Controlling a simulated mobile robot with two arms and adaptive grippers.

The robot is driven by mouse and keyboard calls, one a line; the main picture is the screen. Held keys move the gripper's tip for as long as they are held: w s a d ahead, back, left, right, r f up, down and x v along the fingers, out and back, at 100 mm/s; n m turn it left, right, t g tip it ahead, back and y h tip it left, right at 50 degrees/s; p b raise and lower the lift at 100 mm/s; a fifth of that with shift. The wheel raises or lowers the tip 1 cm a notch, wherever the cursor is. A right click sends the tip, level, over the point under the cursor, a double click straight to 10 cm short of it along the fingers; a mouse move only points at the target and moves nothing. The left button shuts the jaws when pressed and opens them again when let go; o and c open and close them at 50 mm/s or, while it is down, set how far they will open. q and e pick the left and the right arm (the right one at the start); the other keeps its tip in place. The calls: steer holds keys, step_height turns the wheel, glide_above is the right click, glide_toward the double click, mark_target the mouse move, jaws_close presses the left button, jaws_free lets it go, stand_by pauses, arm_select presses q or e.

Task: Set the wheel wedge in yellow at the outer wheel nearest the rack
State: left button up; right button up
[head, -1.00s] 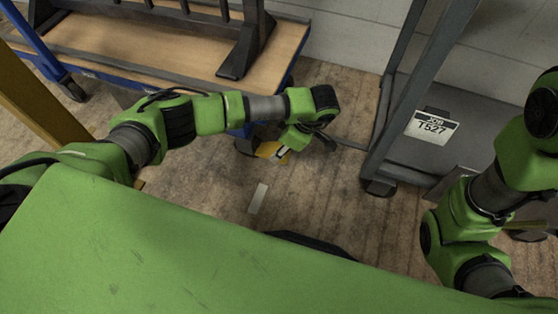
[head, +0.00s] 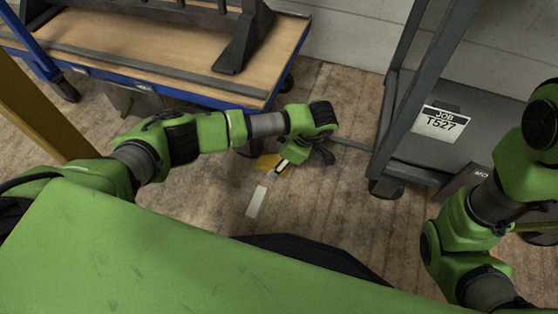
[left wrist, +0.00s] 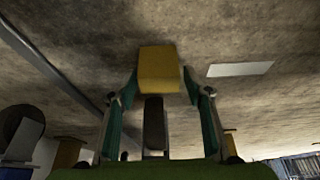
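The yellow wheel wedge (head: 267,162) is at the fingertips of my left gripper (head: 281,166), low over the floor by the near right corner of the blue trolley. In the left wrist view the wedge (left wrist: 159,69) sits between the two fingers (left wrist: 160,90), which close on its sides. A dark trolley wheel (head: 246,149) shows just left of the wedge, partly hidden by my arm. Another wheel (head: 287,83) is at the trolley's far right corner. Whether the wedge touches the floor or a wheel I cannot tell. My right gripper is out of view.
The blue trolley (head: 190,95) carries a dark frame. A grey rack (head: 398,150) with a JOB T527 sign (head: 440,122) stands to the right, on castors. A pale strip (head: 257,202) lies on the floor. Floor between trolley and rack is mostly clear.

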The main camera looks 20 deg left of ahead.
arm_select(q)
steer(key=shift+r, duration=0.1)
steer(key=p+v, duration=0.8)
steer(key=v, duration=0.4)
stand_by(0.5)
